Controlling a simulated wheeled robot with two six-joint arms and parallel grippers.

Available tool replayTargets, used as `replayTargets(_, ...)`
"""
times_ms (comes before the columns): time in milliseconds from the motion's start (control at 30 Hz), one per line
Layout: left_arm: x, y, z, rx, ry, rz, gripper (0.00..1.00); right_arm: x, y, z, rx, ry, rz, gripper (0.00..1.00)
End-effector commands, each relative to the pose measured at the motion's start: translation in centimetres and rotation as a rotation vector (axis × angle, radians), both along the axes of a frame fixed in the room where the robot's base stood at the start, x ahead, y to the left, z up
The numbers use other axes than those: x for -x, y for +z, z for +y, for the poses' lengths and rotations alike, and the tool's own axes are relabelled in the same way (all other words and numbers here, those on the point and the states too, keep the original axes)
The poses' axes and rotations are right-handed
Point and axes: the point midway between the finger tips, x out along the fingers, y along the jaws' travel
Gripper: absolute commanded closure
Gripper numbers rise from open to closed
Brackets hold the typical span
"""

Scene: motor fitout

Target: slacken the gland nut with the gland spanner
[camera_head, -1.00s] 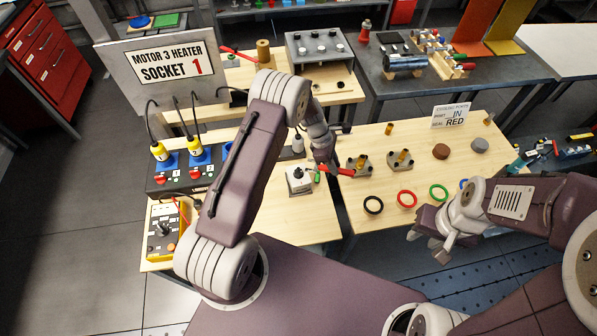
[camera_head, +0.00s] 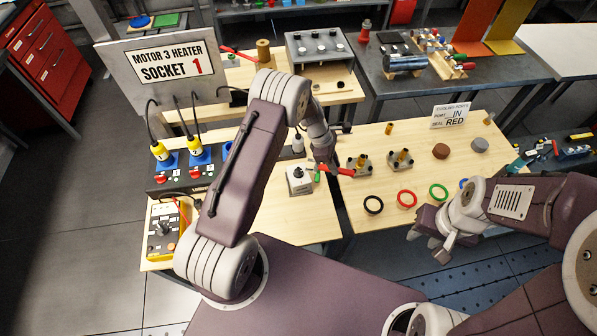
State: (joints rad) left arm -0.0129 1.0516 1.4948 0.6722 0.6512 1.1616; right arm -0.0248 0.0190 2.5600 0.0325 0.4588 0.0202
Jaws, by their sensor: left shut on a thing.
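My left gripper (camera_head: 323,166) is shut on a red-handled tool, which I take to be the gland spanner (camera_head: 345,172). Its red handle sticks out to the right of the fingers, and its working end is hidden by the gripper. Just left of it, a small pale box with a dark fitting on top (camera_head: 298,181) stands on the wooden bench; this may carry the gland nut, but it is too small to tell. A small green piece shows beside the box. My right gripper (camera_head: 434,238) is apart from all of these, empty and open, in front of the right bench.
Two brass-topped fittings (camera_head: 361,164) stand on the right wooden bench (camera_head: 405,175). A socket panel (camera_head: 190,172) with yellow plugs and a yellow control box (camera_head: 163,231) are left.

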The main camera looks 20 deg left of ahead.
Motion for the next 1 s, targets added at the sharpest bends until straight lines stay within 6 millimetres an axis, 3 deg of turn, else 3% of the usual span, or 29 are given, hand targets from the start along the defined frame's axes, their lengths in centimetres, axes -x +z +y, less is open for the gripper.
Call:
replayTargets(433, 0.0, 0.0, 0.0, 0.000, -0.004, -0.001, 1.00, 0.0, 0.0, 0.0, 0.000, 0.000, 0.000, 0.64)
replayTargets(567, 0.2, -0.1, 0.0, -0.001, -0.125, 0.001, 1.00, 0.0, 0.0, 0.0, 0.000, 0.000, 0.000, 0.64)
replayTargets(667, 2.0, -0.6, 0.5, -0.001, -0.349, 0.004, 1.00, 0.0, 0.0, 0.0, 0.000, 0.000, 0.000, 0.64)
replayTargets(900, 8.8, -0.8, 3.3, 0.000, -0.965, 0.008, 1.00, 0.0, 1.5, 0.0, 0.000, 0.000, 0.000, 0.64)
replayTargets(1000, 11.2, -0.4, 4.5, -0.001, -1.114, 0.007, 1.00, 0.0, 2.3, 0.0, 0.000, 0.000, 0.000, 0.64)
